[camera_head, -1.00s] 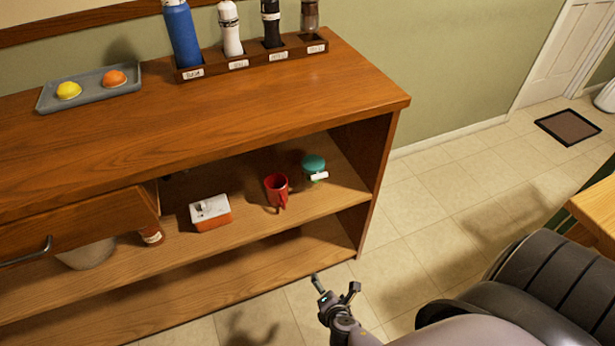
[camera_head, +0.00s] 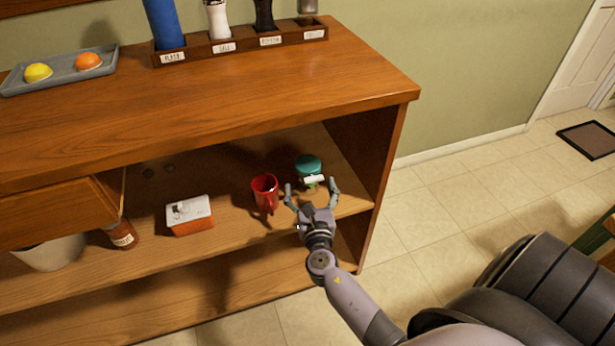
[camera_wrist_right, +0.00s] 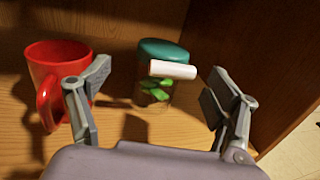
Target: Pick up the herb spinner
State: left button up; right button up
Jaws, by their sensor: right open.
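The herb spinner (camera_head: 308,167) has a teal lid, a white handle and a clear body with green leaves inside. It stands upright on the upper shelf inside the counter. It also shows in the right wrist view (camera_wrist_right: 160,75), between and beyond the open fingers. My right gripper (camera_head: 312,187) is open and empty, just in front of the herb spinner, its fingers pointing at it. In the right wrist view, the right gripper (camera_wrist_right: 158,92) has its left finger close to the red mug, between the mug and the spinner. My left gripper is not in view.
A red mug (camera_head: 264,191) stands just left of the spinner. A white-and-orange box (camera_head: 190,214) and a bottle (camera_head: 122,235) are farther left. The cabinet's side wall (camera_head: 366,150) is to the right, the counter top (camera_head: 215,105) above.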

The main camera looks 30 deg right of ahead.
aim_at(308, 177)
jog(key=x, duration=0.3)
jog(key=shift+w+d, duration=0.15)
jog(key=shift+w, duration=0.1)
jog(key=shift+d+b+x, duration=0.15)
jog(key=shift+b+x, duration=0.15)
jog(key=shift+x, duration=1.05)
jog(key=shift+d+b+x, duration=0.15)
jog(key=shift+b+x, duration=0.1)
jog(key=shift+x, duration=1.1)
jog(key=shift+s, duration=0.15)
jog(key=shift+c, duration=0.2)
jog(key=c, duration=1.4)
jog(key=shift+r, duration=0.1)
